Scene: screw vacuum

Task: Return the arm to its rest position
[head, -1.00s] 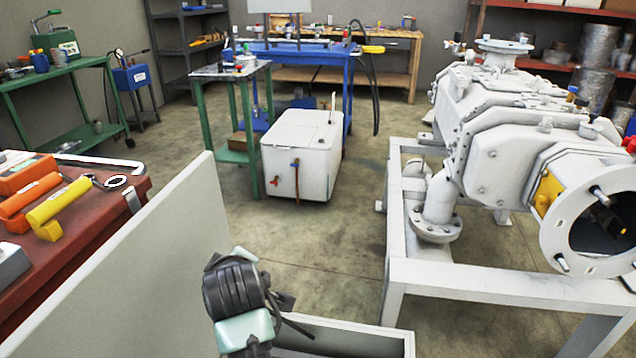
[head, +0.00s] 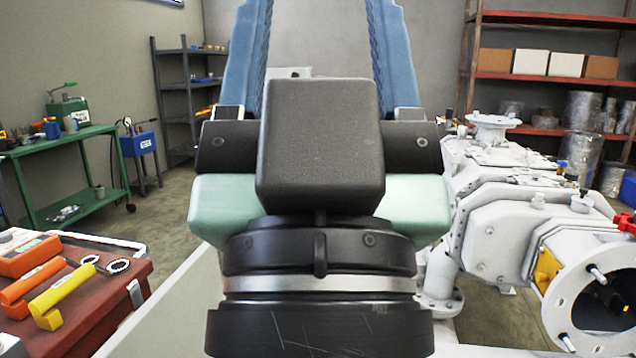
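My gripper (head: 318,20) stands upright, large and close in the middle of the head view. The gripper is open and holds nothing that I can see. Its black and pale green body and dark wrist fill the lower middle. They hide the blue workbench, the white box and most of the floor behind.
A white vacuum pump (head: 500,215) stands at the right, beyond the gripper. A red tool cabinet (head: 95,310) with orange and yellow tools is at the lower left. A green table (head: 70,165) and shelves (head: 185,90) stand behind at the left. A red rack (head: 560,20) is at the back right.

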